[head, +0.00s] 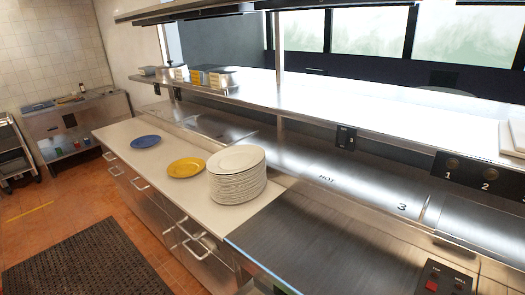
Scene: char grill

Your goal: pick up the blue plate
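The blue plate (146,141) lies flat on the far left part of the white counter (118,133). It is apart from the yellow plate and nothing covers it. My gripper does not show in the head view, so I cannot see its state or where it is relative to the plate.
A yellow plate (186,167) and a tall stack of white plates (237,175) stand nearer on the same counter. A steel shelf (330,108) runs above and behind. Drawer handles (193,243) stick out in front. A black mat (85,265) lies on the open tiled floor.

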